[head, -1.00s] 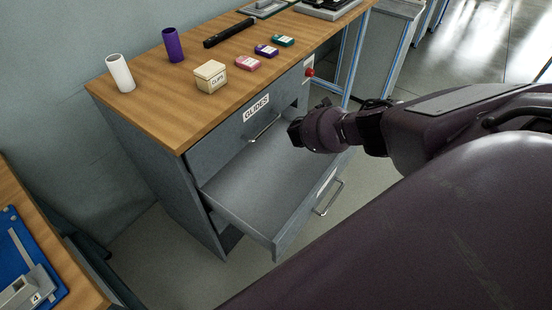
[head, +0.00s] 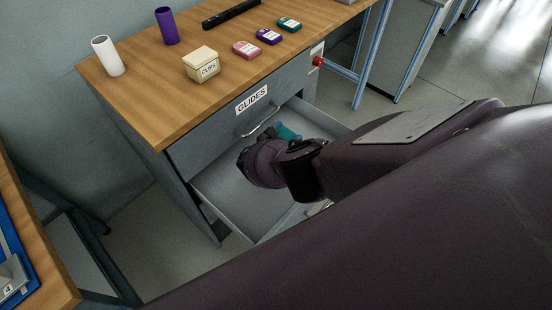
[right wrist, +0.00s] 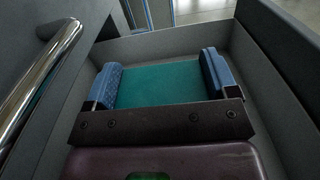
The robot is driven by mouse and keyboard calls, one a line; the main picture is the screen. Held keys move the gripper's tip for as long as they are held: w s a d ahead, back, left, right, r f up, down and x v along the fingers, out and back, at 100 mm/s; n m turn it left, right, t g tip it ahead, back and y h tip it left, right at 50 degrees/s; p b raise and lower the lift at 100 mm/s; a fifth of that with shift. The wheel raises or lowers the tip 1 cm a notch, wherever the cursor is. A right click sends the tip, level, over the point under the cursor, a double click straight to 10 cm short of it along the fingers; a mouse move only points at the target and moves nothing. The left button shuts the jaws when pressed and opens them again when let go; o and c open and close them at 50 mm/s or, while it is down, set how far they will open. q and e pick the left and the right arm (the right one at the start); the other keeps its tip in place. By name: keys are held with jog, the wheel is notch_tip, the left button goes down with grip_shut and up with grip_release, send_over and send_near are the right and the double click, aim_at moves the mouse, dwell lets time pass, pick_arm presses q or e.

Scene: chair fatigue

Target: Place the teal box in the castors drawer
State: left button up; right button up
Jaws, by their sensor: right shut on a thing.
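The teal box (right wrist: 160,88) lies between the blue finger pads of my right gripper (right wrist: 160,76) in the right wrist view. My right gripper is shut on it. In the head view, the gripper (head: 278,140) points down inside an open drawer (head: 217,197), and a little of the teal box (head: 289,134) shows beyond it. The wrist view shows grey drawer walls (right wrist: 160,40) around the box. I cannot tell whether the box touches the drawer floor. The open drawer's front label is hidden behind my arm. My left gripper is not in view.
Above the open drawer is a shut drawer labelled GLIDES (head: 251,99) with a metal handle (head: 262,122). The wooden top (head: 140,85) holds a white cylinder, a purple cylinder, a CLIPS box (head: 202,65) and small boxes. A red knob (head: 318,61) sticks out at the right.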

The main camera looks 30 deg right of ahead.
jog(key=shift+a+f, duration=0.1)
jog(key=shift+a, duration=0.2)
jog(key=shift+f, duration=0.25)
notch_tip(320, 180, down, 5)
jog(key=b, duration=0.3)
jog(key=shift+s+a+f+b, duration=0.1)
jog(key=shift+b, duration=0.25)
jog(key=shift+f, duration=0.4)
jog(key=shift+f+b, duration=0.2)
jog(key=shift+b, duration=0.25)
notch_tip(320, 180, down, 3)
jog(key=shift+f+b, duration=0.1)
jog(key=shift+b, duration=0.85)
jog(key=shift+f, duration=0.15)
jog(key=shift+r, duration=0.2)
jog(key=shift+c, duration=0.4)
jog(key=shift+f, duration=0.1)
jog(key=o, duration=1)
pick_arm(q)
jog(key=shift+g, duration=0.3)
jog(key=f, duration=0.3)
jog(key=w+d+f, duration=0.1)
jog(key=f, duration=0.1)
